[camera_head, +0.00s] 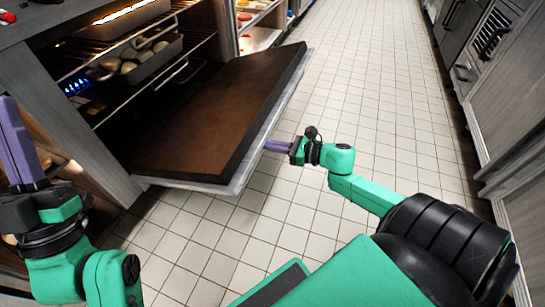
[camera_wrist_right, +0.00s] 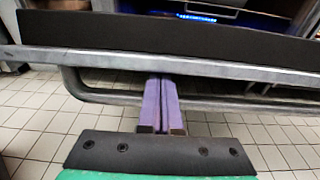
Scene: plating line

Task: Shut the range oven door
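The range oven door (camera_head: 215,110) hangs open and slants down to the right of the oven cavity, its dark inner face up; its edge also spans the right wrist view (camera_wrist_right: 230,68). A tubular handle bar (camera_wrist_right: 85,92) runs along the door's outer side. My right gripper (camera_head: 272,146) is at the door's outer edge. In the right wrist view its purple fingers (camera_wrist_right: 160,90) lie together, crossing the bar, with the tips at the door's edge. Whether they touch the door is unclear. My left gripper (camera_head: 10,108) is raised at the left, in front of the oven, away from the door.
The lit oven cavity holds racks with a pan of round pale food (camera_head: 140,60) and another tray (camera_head: 125,15) above. Shelves with food (camera_head: 255,25) stand beyond the oven. The tiled floor (camera_head: 350,75) is clear to the right, up to grey cabinets (camera_head: 515,110).

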